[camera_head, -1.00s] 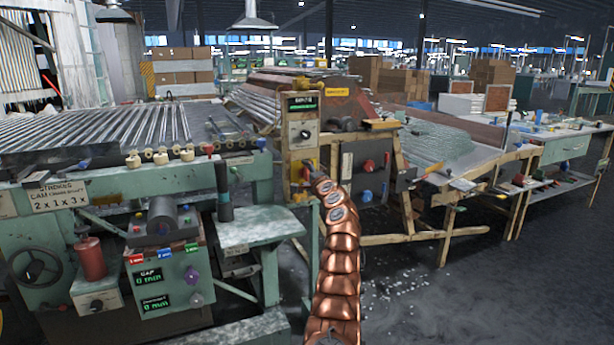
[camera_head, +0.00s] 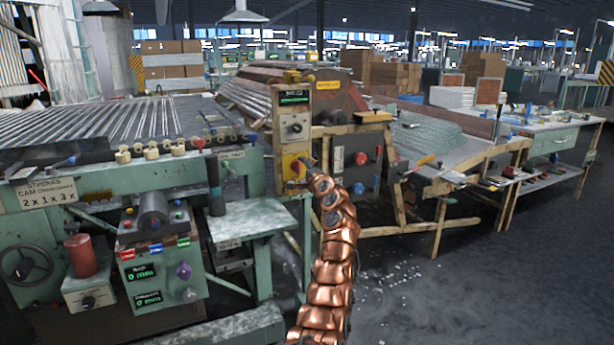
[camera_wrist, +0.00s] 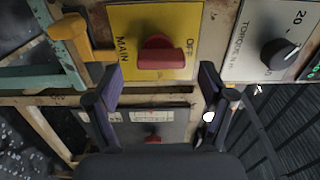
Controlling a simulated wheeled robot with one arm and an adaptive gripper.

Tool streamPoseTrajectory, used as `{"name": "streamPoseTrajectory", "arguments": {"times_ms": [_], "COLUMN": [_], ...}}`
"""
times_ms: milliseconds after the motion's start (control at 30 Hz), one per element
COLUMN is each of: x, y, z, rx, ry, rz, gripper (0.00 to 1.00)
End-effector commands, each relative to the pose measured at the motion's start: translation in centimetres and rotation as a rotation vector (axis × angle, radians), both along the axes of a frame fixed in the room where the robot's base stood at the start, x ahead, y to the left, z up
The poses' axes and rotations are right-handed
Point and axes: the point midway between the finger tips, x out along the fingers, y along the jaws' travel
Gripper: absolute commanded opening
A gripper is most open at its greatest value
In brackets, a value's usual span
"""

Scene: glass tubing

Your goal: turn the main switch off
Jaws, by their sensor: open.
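The main switch is a red knob (camera_wrist: 163,55) on a yellow plate (camera_wrist: 125,20) marked MAIN and OFF in the wrist view. Its handle lies sideways in that picture, with OFF printed near its upper right. In the head view the yellow plate (camera_head: 289,160) is low on the upright control post. My gripper (camera_wrist: 160,70) is open, with one dark finger to each side of the knob in the picture. Whether the fingers touch the knob cannot be told. In the head view my copper arm reaches up to the plate and the gripper's end is small and partly hidden.
A torque dial (camera_wrist: 279,53) sits beside the yellow plate in the wrist view. A grey box (camera_wrist: 180,117) with another red knob (camera_wrist: 153,140) lies below. In the head view a green machine (camera_head: 100,190) stands left, and a wooden-framed table (camera_head: 440,180) right. Floor at right is clear.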

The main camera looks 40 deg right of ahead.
Motion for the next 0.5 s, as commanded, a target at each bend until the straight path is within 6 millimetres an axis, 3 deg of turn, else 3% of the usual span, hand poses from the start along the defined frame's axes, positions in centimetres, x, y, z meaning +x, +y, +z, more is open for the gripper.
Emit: {"name": "streamPoseTrajectory", "arguments": {"times_ms": [500], "x": [-2.8], "y": [1.3], "z": [-0.1], "rx": [-0.002], "ry": [0.003], "rz": [0.002], "gripper": [0.81]}}
